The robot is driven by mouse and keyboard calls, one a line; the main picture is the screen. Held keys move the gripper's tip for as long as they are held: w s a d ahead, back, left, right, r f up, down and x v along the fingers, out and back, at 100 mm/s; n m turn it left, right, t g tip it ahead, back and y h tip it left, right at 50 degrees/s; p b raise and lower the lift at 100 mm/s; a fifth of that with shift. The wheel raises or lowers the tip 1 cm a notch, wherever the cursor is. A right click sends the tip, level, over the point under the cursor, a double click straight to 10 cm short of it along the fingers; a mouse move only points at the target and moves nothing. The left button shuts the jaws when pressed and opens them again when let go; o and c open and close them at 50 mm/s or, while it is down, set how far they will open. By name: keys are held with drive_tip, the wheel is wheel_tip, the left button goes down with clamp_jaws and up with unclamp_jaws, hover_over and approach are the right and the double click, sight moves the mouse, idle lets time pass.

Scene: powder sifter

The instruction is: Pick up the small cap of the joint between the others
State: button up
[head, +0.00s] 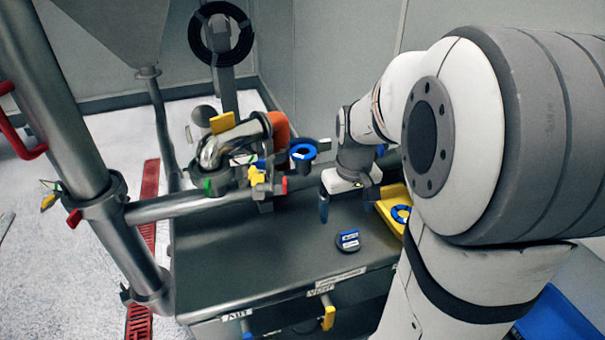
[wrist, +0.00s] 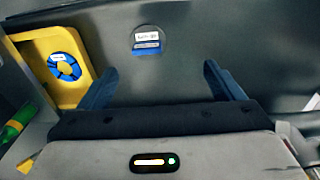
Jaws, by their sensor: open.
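A small dark round cap (head: 347,241) with a blue and white label lies on the grey table top (head: 235,262), near its front edge. It also shows in the wrist view (wrist: 148,40), beyond the fingertips and slightly left of the middle between them. My gripper (wrist: 160,70) is open, with two blue fingers spread apart and nothing between them. In the head view my gripper is above the table, behind the cap and apart from it. One blue finger is clear there; the other is hard to make out.
A yellow tray (wrist: 30,55) with a blue ring-shaped part (wrist: 64,66) lies left in the wrist view. Pipe fittings with coloured clamps (head: 240,150) stand at the table's back left. A steel pipe (head: 165,207) runs along the left. The table around the cap is clear.

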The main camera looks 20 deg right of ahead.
hover_over(350, 231)
drive_tip(key=shift+g, duration=0.3)
drive_tip(key=f, duration=0.3)
drive_tip(key=f+b, duration=0.1)
drive_tip(key=shift+w+d+f, duration=0.15)
drive_tip(key=shift+d, duration=0.15)
drive_tip(key=f, duration=0.7)
drive_tip(key=shift+s+a+f+p, duration=0.2)
drive_tip(key=shift+a+f+p, duration=0.05)
drive_tip(key=shift+a+p, duration=0.1)
drive_tip(key=shift+c, duration=0.2)
drive_tip(key=c, duration=1.1)
